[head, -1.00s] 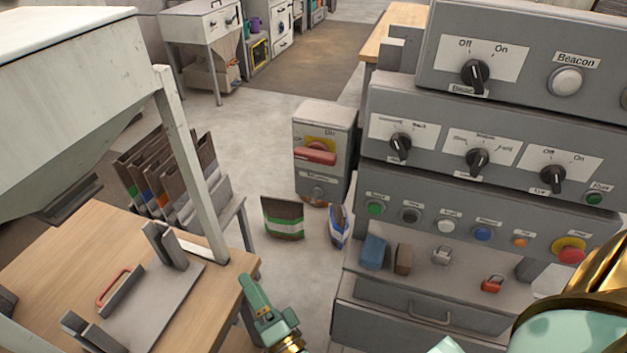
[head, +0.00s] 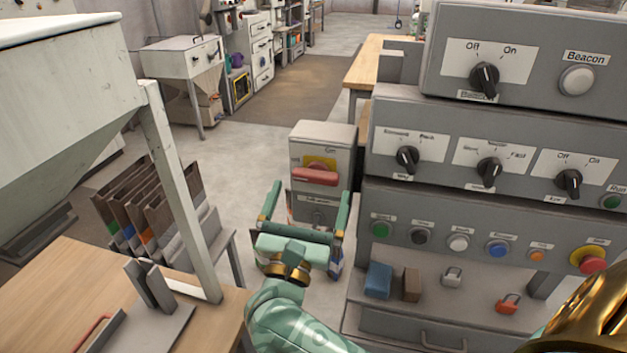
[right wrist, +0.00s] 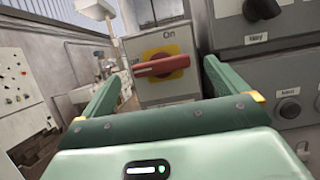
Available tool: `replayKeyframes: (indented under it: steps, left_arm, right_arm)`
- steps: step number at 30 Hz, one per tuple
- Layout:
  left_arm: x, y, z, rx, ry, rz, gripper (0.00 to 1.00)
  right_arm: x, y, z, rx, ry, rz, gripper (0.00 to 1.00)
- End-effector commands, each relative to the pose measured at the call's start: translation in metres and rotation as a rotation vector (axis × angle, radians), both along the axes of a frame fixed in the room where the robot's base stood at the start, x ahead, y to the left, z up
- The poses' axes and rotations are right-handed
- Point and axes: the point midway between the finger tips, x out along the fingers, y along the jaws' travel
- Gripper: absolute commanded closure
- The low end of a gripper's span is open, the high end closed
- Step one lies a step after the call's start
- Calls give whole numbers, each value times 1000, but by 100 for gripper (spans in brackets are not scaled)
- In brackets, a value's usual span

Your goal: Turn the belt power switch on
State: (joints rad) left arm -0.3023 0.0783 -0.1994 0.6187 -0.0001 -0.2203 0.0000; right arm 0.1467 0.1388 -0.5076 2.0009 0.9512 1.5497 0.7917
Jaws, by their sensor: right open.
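The belt power switch is a red bar handle (head: 315,176) on a yellow plate, on the front of a grey box (head: 320,146). The handle lies about level, and an "On" label sits above it in the right wrist view, where the handle (right wrist: 160,66) shows large. My right gripper (head: 309,190) is open and empty in front of the box, its two fingers pointing at it. The handle appears between the fingers in the right wrist view, but I cannot tell that they touch it. My left gripper is not in view.
A grey control panel (head: 395,228) with knobs and buttons stands close to the right of the switch box. A wooden table (head: 60,290) and a white hopper (head: 70,110) are at the left.

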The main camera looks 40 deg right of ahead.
Motion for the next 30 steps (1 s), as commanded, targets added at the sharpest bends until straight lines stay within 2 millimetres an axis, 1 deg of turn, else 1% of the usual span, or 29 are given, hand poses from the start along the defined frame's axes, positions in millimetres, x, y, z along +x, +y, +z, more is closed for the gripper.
replayKeyframes:
  steps: [1,3,6,10,17,20,21,22,30]
  left_arm:
    - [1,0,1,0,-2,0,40]
    - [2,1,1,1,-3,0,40]
    - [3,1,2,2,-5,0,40]
    - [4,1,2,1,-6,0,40]
    - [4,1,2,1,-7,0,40]
    - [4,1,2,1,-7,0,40]
    - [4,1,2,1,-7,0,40]
    - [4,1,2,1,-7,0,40]
    - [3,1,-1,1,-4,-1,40]
  right_arm:
    - [5,-7,5,-3,-3,-1,2]
    - [12,-14,8,-3,-1,-1,2]
    - [18,-21,12,-3,0,-1,2]
    - [22,-25,13,-2,2,0,2]
    - [22,-26,13,-2,2,0,2]
    - [22,-26,13,-2,2,0,27]
    - [22,-26,13,-2,2,0,38]
    - [22,-26,13,-2,2,0,46]
    - [22,-25,12,8,-8,0,46]
